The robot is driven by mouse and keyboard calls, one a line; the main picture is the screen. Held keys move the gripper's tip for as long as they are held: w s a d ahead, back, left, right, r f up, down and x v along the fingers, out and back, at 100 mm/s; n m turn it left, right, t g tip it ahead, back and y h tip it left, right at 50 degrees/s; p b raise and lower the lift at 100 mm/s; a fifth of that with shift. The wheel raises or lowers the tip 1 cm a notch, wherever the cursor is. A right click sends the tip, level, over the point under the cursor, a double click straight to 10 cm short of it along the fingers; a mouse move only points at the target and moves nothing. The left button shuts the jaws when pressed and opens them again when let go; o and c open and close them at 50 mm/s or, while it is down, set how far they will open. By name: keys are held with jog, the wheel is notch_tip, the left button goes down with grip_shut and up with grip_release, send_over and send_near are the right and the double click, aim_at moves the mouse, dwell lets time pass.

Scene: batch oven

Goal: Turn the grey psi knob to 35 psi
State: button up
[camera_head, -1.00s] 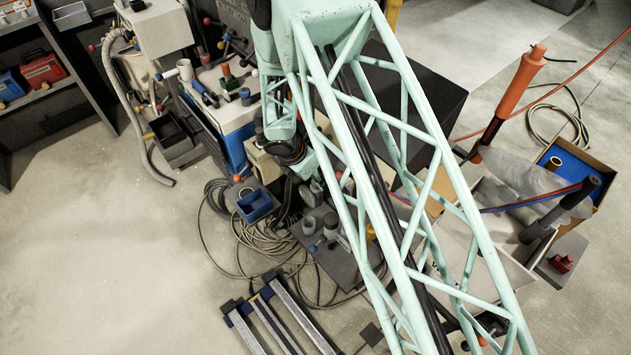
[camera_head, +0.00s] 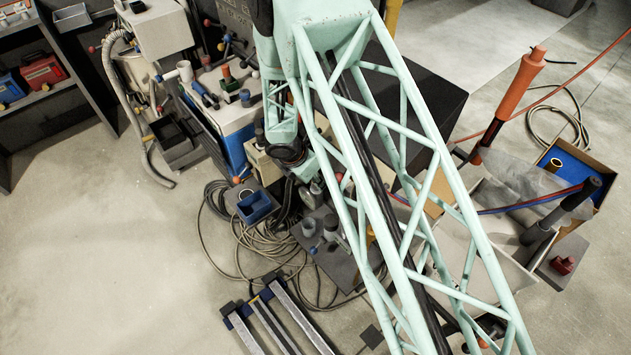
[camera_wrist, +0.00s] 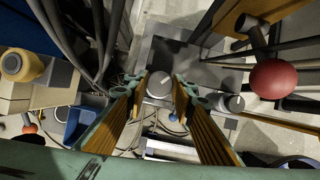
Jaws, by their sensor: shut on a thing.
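In the wrist view, my gripper (camera_wrist: 161,82) has its two orange-lined fingers on either side of a round grey knob (camera_wrist: 160,86) and is shut on it. The knob has a pale pointer line on its face. Another grey knob (camera_wrist: 232,103), also with a pale mark, is just to the right, outside the fingers. No psi scale or reading is legible, so I cannot tell the setting. In the head view, grey knob-like parts (camera_head: 331,221) stand on a dark plate (camera_head: 342,265); my arm largely hides my gripper there.
A red ball handle (camera_wrist: 277,78) is close on the right in the wrist view. Coiled hoses (camera_head: 225,235) lie on the floor around the plate. Open floor is at the left in the head view.

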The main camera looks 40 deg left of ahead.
jog(key=shift+r+m+h+p, duration=0.1)
jog(key=shift+m+h+p, duration=0.2)
jog(key=shift+m+p, duration=0.4)
jog(key=shift+a+m+h+p, duration=0.1)
jog(key=shift+m+h+p, duration=0.2)
jog(key=shift+m+p, duration=0.85)
jog(key=m+g+h+p, duration=0.1)
jog(key=m, duration=0.2)
jog(key=shift+w+a+p, duration=0.1)
jog(key=shift+w+p, duration=0.05)
jog(key=shift+p, duration=0.15)
jog(key=m, duration=0.2)
jog(key=m+g+h, duration=0.1)
jog(key=m, duration=0.2)
jog(key=shift+w+a+g, duration=0.1)
jog(key=shift+g, duration=0.2)
jog(key=m+g+b, duration=0.1)
jog(key=m, duration=0.1)
jog(key=m+g, duration=0.1)
jog(key=m, duration=0.2)
jog(key=shift+m+h+b, duration=0.25)
jog(key=shift+h+b, duration=0.1)
jog(key=shift+h, duration=0.05)
jog(key=o, duration=0.8)
jog(key=shift+w, duration=0.1)
